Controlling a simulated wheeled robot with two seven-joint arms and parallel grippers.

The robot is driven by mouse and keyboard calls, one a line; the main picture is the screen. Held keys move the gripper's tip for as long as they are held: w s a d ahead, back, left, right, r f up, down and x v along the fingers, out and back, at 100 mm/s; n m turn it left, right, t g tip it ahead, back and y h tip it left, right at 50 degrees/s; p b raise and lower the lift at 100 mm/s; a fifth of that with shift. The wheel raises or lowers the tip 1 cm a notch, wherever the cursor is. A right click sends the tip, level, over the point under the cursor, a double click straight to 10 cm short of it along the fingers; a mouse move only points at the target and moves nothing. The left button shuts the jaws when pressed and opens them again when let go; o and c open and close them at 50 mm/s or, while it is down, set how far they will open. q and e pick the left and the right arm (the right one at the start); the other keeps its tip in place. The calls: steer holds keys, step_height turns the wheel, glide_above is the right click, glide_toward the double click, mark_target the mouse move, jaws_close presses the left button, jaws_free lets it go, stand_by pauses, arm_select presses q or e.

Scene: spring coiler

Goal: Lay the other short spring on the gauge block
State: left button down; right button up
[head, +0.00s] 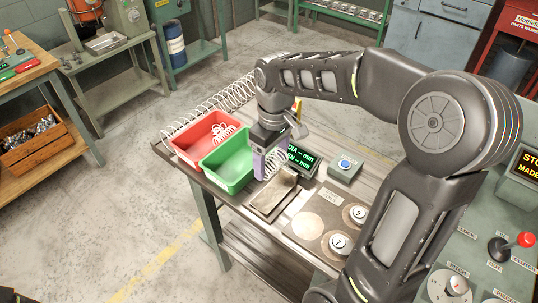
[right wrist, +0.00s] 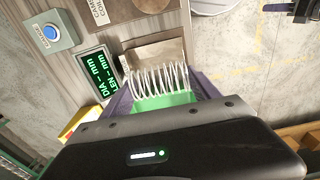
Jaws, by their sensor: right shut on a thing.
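My right gripper (head: 266,163), with purple fingers, is shut on a short white spring (head: 275,163). It holds the spring between the green bin and the gauge block, apparently above the bench. In the right wrist view the spring's coils (right wrist: 155,80) lie crosswise between the fingers (right wrist: 160,95). The gauge block (head: 273,198) is a tan, tray-like piece just in front of the gripper; part of it also shows beyond the spring in the right wrist view (right wrist: 150,52). No spring shows on its visible part. My left gripper is out of view.
A red bin (head: 185,152) holds a white spring (head: 222,130). A green bin (head: 225,178) stands beside it, and a long spring (head: 205,106) lies behind. The readout (head: 302,156) shows dashes. A blue-button box (head: 346,166) and numbered discs (head: 340,243) are to the right.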

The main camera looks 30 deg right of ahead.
steer(key=shift+w+f, duration=0.15)
steer(key=shift+f, duration=0.2)
steer(key=shift+f+b, duration=0.65)
steer(key=shift+b, duration=0.15)
step_height(320, 180, down, 8)
steer(key=b, duration=0.5)
steer(key=shift+r+b, duration=0.15)
steer(key=shift+b, duration=0.25)
steer(key=o, duration=1.5)
steer(key=shift+c, duration=0.2)
steer(key=shift+r, duration=0.1)
steer(key=r, duration=0.7)
steer(key=shift+s+r+b, duration=0.25)
steer(key=shift+r+b, duration=0.05)
steer(key=shift+r, duration=0.05)
steer(key=shift+f, duration=0.1)
